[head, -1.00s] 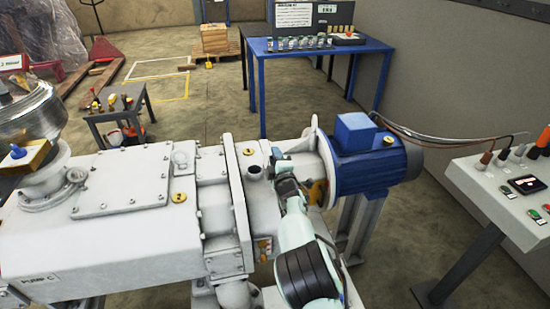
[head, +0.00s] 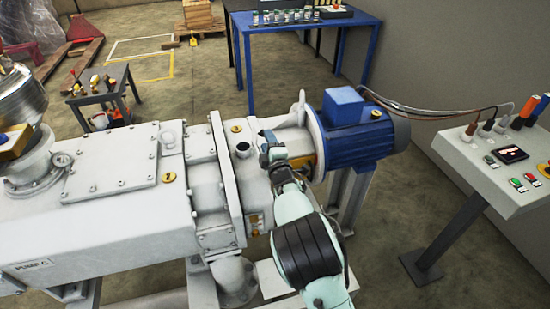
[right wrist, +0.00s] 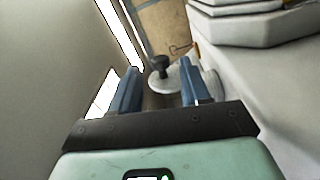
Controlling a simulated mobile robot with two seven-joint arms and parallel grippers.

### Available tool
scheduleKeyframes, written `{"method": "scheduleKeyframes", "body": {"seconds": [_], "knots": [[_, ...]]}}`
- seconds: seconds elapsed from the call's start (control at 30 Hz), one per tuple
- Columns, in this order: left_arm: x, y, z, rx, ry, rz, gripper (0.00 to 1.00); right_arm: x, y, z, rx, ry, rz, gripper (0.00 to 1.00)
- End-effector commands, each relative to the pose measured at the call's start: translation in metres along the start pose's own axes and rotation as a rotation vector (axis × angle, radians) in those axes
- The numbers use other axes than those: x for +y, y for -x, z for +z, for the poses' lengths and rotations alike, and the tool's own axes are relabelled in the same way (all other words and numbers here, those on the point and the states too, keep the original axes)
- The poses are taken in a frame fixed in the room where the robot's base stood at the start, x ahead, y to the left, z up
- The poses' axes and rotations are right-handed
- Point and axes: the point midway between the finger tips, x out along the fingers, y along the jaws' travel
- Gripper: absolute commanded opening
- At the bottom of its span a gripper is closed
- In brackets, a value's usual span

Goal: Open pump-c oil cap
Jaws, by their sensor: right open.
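The pump (head: 100,215), marked "PUMP C", is a large white machine across the left and middle of the head view. A short dark-topped neck (head: 243,149) stands on its top near the flange. My right gripper (head: 266,143) is just right of this neck, with its arm coming from below. In the right wrist view its two blue fingers (right wrist: 156,90) are apart and empty. A black knob (right wrist: 160,65) on a round white base shows just beyond and between the fingertips, not gripped. I cannot tell for sure whether the knob is the oil cap. My left gripper is not in view.
A blue motor (head: 352,122) sits right of the gripper. A control panel (head: 485,160) on a post stands at the right, with cables running to the motor. A blue table (head: 300,32) and a small grey table (head: 118,80) stand behind the pump. The floor between is clear.

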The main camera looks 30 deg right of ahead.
Motion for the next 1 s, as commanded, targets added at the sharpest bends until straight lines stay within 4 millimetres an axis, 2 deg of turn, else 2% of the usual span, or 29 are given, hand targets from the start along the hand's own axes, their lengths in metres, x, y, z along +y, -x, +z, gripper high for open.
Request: {"method": "scheduleKeyframes", "body": {"seconds": [0.2,0.43,0.6,1.0], "knots": [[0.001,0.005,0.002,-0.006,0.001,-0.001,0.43,0.001,0.043,-0.001,0.000,-0.004,-0.001,0.46],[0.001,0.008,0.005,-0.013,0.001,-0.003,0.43,0.001,0.073,0.000,-0.001,-0.002,-0.001,0.46],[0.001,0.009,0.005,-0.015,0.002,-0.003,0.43,0.000,0.082,0.000,-0.001,0.000,0.000,0.46],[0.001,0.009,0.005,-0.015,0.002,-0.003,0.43,0.000,0.082,0.000,-0.001,0.000,0.000,0.46]]}}
